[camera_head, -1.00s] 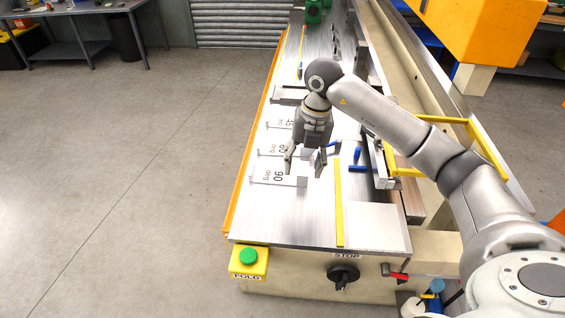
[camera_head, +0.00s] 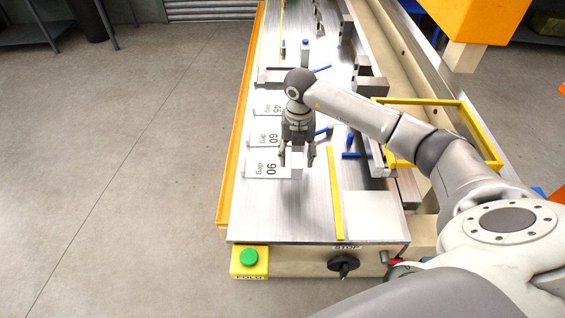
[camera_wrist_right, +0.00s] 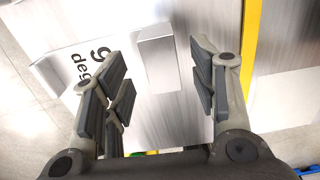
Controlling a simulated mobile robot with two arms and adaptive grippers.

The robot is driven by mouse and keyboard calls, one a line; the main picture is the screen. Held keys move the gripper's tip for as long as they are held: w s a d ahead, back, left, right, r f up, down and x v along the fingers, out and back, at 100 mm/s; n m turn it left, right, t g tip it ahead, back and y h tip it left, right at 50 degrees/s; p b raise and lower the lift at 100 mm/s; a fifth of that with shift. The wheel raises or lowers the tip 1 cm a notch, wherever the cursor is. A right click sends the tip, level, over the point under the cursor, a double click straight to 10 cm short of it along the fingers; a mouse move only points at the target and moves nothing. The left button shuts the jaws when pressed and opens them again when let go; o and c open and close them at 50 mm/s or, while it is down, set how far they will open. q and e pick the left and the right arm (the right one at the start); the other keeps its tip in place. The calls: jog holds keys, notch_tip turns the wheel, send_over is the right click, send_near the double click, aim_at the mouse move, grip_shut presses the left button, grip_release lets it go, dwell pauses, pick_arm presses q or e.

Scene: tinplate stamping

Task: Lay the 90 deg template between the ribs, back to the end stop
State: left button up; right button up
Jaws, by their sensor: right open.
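The 90 deg template (camera_head: 262,170) is a flat pale plate lettered "90 deg", lying on the metal bed near its left edge. A raised grey block stands at its right end; the template also shows in the right wrist view (camera_wrist_right: 60,72) with this block. My right gripper (camera_head: 297,164) points down over the block, fingers open on either side of it. In the wrist view the right gripper (camera_wrist_right: 163,88) has a visible gap between each finger and the block. I cannot make out the ribs or end stop clearly. My left gripper is not in view.
Plates lettered 60 (camera_head: 262,139) and 45 (camera_head: 263,108) lie behind. A yellow strip (camera_head: 335,195) runs along the bed to the right. Blue-handled items (camera_head: 350,155) lie near the yellow frame (camera_head: 440,102). A green button (camera_head: 249,258) is at the front corner.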

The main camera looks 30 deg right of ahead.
jog(key=shift+s+f, duration=0.1)
jog(key=shift+f, duration=1.2)
jog(key=c, duration=1.1)
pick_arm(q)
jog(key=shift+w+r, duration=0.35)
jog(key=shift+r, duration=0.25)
pick_arm(e)
grip_shut()
